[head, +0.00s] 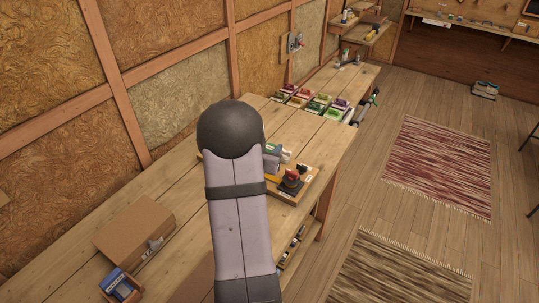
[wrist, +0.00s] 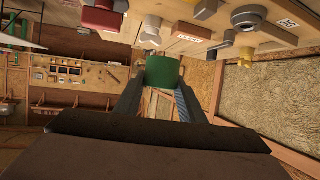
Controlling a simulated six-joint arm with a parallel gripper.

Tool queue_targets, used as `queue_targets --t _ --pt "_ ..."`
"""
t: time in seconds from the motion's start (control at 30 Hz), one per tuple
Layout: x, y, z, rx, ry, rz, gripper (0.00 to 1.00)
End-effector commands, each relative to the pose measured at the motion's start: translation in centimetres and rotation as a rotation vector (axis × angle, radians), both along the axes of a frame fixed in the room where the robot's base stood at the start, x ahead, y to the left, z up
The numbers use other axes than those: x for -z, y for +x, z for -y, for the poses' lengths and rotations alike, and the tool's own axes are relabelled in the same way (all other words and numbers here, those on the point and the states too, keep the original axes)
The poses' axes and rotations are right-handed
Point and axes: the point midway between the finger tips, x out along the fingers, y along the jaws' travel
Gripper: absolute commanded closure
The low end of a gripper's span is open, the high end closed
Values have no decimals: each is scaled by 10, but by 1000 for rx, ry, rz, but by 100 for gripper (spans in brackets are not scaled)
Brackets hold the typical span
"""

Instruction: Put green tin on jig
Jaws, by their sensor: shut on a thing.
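The green tin (wrist: 162,71) sits between the two fingers of my gripper (wrist: 160,82) in the wrist view. My gripper is shut on it. The wrist view is upside down, so the wooden board with fixtures (wrist: 215,22) shows along the top; the tin is close to it, and I cannot tell whether they touch. In the head view the board (head: 310,176), seemingly the jig, lies on the bench, partly behind my arm.
On the board are a red-topped fixture (head: 291,178) and a grey block (head: 270,163). Several coloured packs (head: 312,103) stand farther along the bench (head: 180,225). A cardboard box (head: 135,232) and a blue item in a small tray (head: 117,284) are at the near left.

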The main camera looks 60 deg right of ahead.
Motion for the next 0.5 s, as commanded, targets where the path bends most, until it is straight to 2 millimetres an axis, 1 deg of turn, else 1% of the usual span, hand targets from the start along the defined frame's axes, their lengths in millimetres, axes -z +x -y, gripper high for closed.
queue_targets --t 0.17,0.27,0.37,0.5 --pt "-3 1 1 1 -1 0 87" --pt "-3 5 4 3 -2 2 87" --pt "-4 13 10 11 -3 3 87" --pt "-5 35 23 26 -2 5 87"
